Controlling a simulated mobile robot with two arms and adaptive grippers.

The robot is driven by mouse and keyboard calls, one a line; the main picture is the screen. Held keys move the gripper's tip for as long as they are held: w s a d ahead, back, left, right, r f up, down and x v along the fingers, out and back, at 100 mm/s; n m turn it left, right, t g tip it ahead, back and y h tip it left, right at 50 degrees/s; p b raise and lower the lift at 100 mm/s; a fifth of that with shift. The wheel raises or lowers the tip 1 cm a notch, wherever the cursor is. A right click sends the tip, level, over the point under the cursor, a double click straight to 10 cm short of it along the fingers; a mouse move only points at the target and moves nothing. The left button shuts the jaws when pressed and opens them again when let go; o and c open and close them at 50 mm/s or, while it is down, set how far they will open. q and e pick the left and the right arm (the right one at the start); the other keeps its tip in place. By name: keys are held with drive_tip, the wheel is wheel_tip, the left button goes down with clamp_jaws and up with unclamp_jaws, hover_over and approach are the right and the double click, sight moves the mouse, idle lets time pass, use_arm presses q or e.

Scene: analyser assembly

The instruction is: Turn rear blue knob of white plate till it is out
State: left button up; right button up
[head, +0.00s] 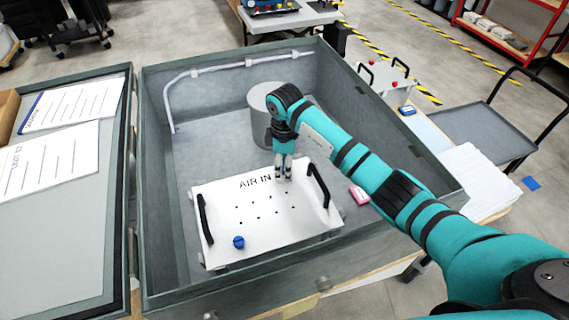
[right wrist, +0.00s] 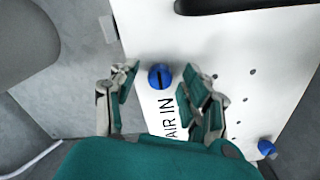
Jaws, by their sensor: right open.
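The white plate (head: 262,222) with "AIR IN" lettering and two black handles lies in the grey crate. Its rear blue knob (right wrist: 160,77) shows in the right wrist view just past the "N"; a dark slot crosses its top. In the head view my right gripper hides this knob. My right gripper (head: 283,176) points down over the plate's rear edge. In the right wrist view its open fingers (right wrist: 154,92) stand on either side of the knob, with gaps visible. A front blue knob (head: 238,242) sits at the plate's near left; it also shows in the wrist view (right wrist: 266,147).
A grey cylinder (head: 263,118) stands in the crate behind the plate, close to my right arm. A white pipe (head: 205,73) runs along the crate's back walls. The crate's walls (head: 150,170) surround the plate. A pink block (head: 359,195) lies to its right.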

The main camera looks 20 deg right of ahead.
clamp_jaws()
drive_tip(key=shift+n, duration=0.3)
